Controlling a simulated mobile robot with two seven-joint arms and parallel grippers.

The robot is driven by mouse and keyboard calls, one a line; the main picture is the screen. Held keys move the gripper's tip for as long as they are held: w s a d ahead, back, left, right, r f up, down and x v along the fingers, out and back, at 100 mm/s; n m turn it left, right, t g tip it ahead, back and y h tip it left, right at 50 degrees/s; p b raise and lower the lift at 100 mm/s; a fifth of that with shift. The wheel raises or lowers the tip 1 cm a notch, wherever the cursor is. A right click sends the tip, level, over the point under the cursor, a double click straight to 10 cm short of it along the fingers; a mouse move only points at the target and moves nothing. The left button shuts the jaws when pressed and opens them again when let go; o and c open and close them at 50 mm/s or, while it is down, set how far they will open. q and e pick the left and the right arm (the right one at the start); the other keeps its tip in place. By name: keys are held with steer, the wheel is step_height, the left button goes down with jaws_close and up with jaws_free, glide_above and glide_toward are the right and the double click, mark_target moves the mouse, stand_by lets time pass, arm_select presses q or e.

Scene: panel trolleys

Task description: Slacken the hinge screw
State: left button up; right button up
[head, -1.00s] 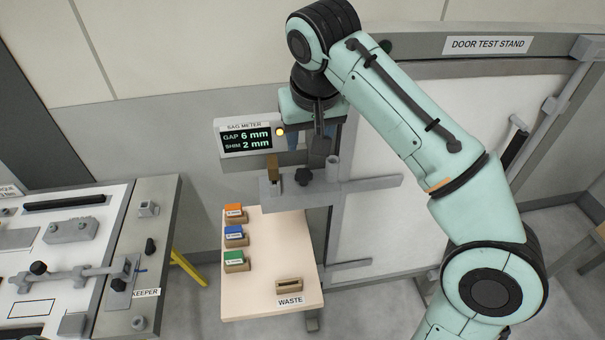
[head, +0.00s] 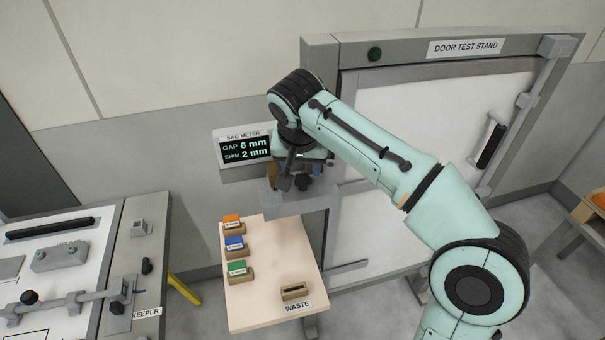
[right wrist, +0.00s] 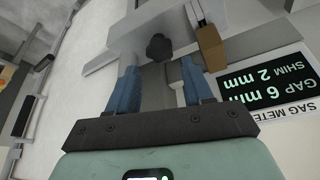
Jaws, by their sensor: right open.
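The hinge screw shows as a black knob (right wrist: 158,46) on the grey hinge bracket (right wrist: 122,36) in the right wrist view. In the head view the knob (head: 303,183) is partly covered by my right arm's end. My right gripper (right wrist: 160,72) is open, with its two blue fingers on either side of the line to the knob. The knob appears just beyond the fingertips, not gripped; whether they touch cannot be told. The sag meter (head: 243,147) reads gap 6 mm, shim 2 mm. My left gripper is not in view.
A brown block (right wrist: 211,48) stands on the bracket close to one finger. Below is a small table (head: 265,270) with orange, blue and green shim holders and a waste slot (head: 295,291). The door test stand (head: 420,130) is behind; a keeper bench (head: 140,260) is at left.

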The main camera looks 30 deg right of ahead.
mark_target(303, 178)
steer(key=x, duration=0.4)
steer(key=shift+w+f, duration=0.1)
steer(key=shift+f, duration=0.3)
steer(key=c, duration=0.8)
steer(key=shift+d, duration=0.1)
steer(key=shift+d+n+t+y, duration=0.15)
steer(key=shift+n+y, duration=0.45)
steer(key=shift+n, duration=0.9)
steer(key=shift+d+n+t+y, duration=0.15)
steer(key=shift+n+y, duration=0.45)
steer(key=shift+n, duration=0.9)
steer(key=shift+a, duration=0.1)
